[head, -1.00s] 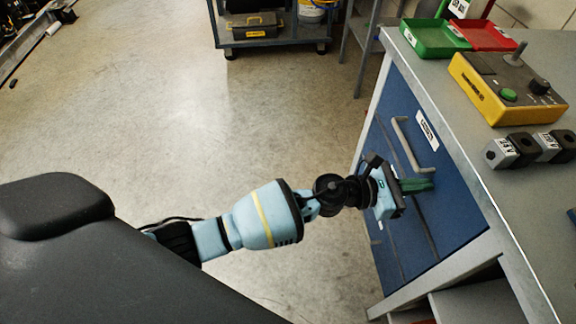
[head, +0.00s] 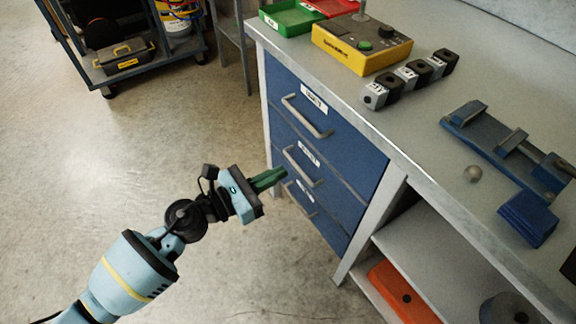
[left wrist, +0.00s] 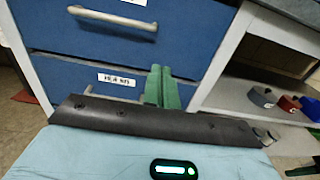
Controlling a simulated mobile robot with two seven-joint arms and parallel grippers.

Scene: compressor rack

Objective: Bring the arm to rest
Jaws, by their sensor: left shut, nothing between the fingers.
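My left arm reaches in from the lower left of the head view. Its left gripper (head: 270,178) has green fingers that lie together, shut and empty, in front of the blue drawer cabinet (head: 343,163). In the left wrist view the green fingers (left wrist: 162,88) stand side by side before the drawer fronts. No contact with a drawer handle (head: 306,118) shows. The drawers look closed.
The bench top holds a yellow control box (head: 362,46), a green tray (head: 292,18), several small grey and black blocks and a blue fixture (head: 500,145). An open shelf (head: 440,255) holds an orange case (head: 402,292). A blue cart (head: 128,65) stands at the back left. Floor at left is clear.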

